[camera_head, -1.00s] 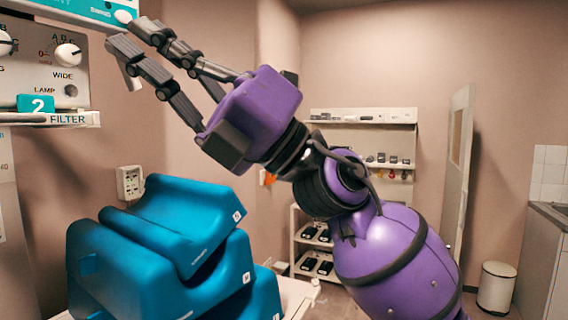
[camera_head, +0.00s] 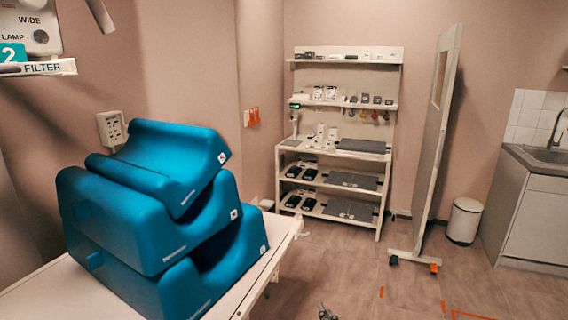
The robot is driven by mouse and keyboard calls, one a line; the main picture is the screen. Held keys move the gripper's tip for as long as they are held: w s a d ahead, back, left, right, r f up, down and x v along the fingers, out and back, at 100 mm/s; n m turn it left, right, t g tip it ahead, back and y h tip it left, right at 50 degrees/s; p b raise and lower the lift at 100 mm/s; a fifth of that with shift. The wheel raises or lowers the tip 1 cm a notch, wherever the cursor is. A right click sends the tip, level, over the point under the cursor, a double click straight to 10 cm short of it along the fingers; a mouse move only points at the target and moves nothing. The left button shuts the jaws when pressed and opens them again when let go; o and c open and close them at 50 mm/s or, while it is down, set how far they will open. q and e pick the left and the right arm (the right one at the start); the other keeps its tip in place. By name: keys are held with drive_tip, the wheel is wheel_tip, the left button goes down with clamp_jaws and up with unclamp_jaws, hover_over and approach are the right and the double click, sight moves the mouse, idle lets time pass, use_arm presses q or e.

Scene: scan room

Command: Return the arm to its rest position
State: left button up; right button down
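Neither of my arms is clearly in view, and neither gripper can be made out. A small grey metallic piece (camera_head: 327,313) shows at the bottom edge, cut off by the frame; I cannot tell what it is. A grey bar (camera_head: 100,14) comes down from the top edge at the upper left, also cut off. The control panel (camera_head: 38,42) with the "WIDE", "LAMP" and "FILTER" labels is partly visible at the upper left.
Blue padded supports (camera_head: 150,215) are stacked on a white table (camera_head: 30,300) at the left. A shelf unit (camera_head: 335,145) stands against the back wall. A white screen (camera_head: 437,140), a bin (camera_head: 464,220) and a sink cabinet (camera_head: 540,215) stand at the right. Floor between is open.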

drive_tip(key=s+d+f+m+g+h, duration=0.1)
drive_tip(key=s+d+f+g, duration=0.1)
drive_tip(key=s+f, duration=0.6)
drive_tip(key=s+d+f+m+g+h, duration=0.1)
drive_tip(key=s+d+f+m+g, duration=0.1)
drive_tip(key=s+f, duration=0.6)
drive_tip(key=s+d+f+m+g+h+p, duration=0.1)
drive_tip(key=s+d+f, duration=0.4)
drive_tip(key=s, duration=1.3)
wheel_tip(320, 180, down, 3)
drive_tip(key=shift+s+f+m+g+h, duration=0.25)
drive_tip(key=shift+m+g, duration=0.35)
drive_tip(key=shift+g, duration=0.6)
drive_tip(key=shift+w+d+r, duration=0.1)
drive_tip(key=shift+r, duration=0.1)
